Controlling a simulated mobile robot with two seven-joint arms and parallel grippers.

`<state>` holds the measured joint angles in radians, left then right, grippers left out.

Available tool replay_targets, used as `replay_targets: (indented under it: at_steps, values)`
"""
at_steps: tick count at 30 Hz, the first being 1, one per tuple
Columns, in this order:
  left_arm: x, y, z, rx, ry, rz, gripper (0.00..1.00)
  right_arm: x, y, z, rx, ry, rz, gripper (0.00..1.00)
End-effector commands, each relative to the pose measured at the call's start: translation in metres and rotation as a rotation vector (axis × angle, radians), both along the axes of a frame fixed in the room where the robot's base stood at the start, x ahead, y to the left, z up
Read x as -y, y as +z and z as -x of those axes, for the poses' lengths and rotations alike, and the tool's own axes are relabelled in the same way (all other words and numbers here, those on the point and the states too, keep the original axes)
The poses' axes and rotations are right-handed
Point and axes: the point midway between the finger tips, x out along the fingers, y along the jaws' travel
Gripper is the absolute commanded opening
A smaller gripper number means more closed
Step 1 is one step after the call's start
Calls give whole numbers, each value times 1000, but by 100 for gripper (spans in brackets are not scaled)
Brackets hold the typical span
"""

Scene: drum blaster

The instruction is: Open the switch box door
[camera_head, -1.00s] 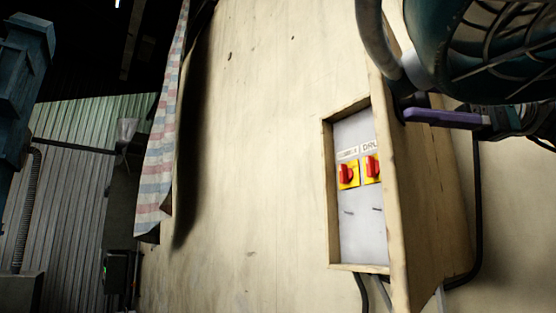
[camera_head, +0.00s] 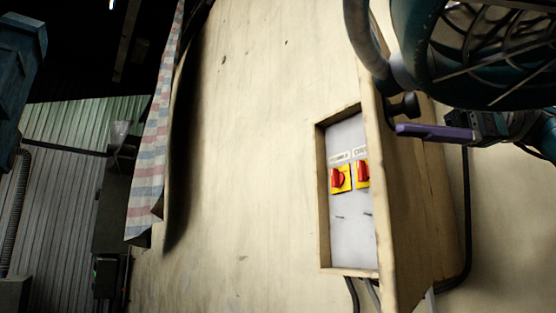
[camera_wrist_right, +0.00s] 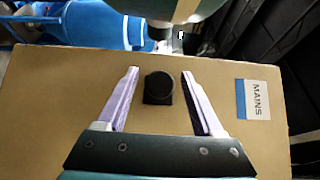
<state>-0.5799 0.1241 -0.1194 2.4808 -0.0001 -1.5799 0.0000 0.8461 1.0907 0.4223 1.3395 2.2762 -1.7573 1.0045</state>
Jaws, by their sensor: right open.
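The wooden switch box (camera_head: 323,200) is on the pale panel at right of centre in the head view. Its door (camera_head: 425,200) stands ajar, swung out toward me, and hides the box's right part. Inside are two red-on-yellow rotary switches, one (camera_head: 340,178) in full view, the other (camera_head: 363,173) partly covered. My right gripper (camera_wrist_right: 158,100) is open at the door's outer face. The black knob (camera_wrist_right: 158,88) lies between its two purple fingers, with a gap on each side. The knob also shows beside a finger in the head view (camera_head: 405,106). My left gripper is not in view.
A MAINS label (camera_wrist_right: 257,99) is on the door, right of the gripper in the wrist view. Dark cables (camera_head: 466,225) run below and right of the box. A striped cloth (camera_head: 160,125) hangs at the left edge of the panel. The panel left of the box is clear.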

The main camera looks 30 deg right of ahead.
Motion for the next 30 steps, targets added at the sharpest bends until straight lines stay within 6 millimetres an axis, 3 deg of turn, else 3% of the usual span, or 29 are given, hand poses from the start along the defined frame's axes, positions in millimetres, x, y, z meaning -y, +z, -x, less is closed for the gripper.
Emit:
replay_targets:
  at_steps: [6,15,21,30]
  values:
    - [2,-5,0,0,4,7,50,22,0,10,0,-5,-3,68]
    - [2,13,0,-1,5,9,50,71,4,32,-5,-5,-3,68]
    - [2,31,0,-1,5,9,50,81,2,37,-14,10,5,68]
    - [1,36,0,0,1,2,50,89,0,41,0,-1,0,68]
